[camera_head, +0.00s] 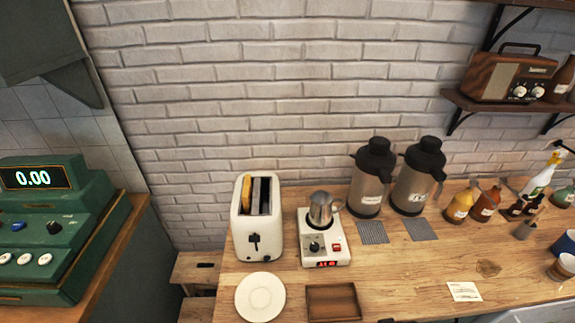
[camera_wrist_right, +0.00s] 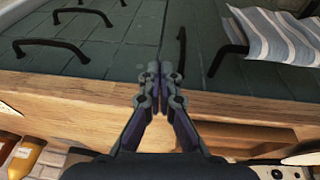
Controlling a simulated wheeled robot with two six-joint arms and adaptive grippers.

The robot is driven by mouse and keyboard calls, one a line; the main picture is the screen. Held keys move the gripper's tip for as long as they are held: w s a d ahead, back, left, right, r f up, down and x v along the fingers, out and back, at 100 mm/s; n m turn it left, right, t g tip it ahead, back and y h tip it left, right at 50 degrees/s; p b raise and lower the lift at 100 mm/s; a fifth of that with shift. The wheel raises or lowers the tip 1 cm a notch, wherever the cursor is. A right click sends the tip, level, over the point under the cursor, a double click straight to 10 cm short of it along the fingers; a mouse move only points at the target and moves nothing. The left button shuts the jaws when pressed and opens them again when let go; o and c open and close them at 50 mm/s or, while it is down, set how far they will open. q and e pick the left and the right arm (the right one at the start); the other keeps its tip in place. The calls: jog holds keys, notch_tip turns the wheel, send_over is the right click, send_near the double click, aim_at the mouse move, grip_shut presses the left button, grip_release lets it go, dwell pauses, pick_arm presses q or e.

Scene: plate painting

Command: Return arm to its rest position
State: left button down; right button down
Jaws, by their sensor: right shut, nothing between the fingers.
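My right gripper (camera_wrist_right: 160,72) shows in the right wrist view, its two dark fingers together and nothing between them. It is in front of green panelled fronts with dark handles, by the wooden counter edge (camera_wrist_right: 75,105). In the head view no gripper shows clearly; only a small dark piece shows at the bottom edge, and I cannot tell what it is. My left gripper is not in view.
A striped cloth (camera_wrist_right: 275,38) hangs at a handle. The wooden counter (camera_head: 405,278) holds a toaster (camera_head: 245,228), a white plate (camera_head: 260,297), a hot plate with a metal jug (camera_head: 321,209), a brown tray (camera_head: 333,317), two dispensers and several bottles. A green register (camera_head: 62,238) stands left.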

jog(key=s+d+f+g+b, duration=0.1)
jog(key=s+f+b, duration=0.15)
jog(key=f, duration=0.95)
jog(key=s+d+f+b, duration=0.15)
jog(key=s+f, duration=0.25)
jog(key=f, duration=0.7)
jog(key=s+f+b, duration=0.3)
jog(key=s+f, duration=1.2)
jog(key=s, duration=0.1)
jog(key=shift+f+g, duration=0.35)
jog(key=shift+g, duration=0.05)
dwell(3.7)
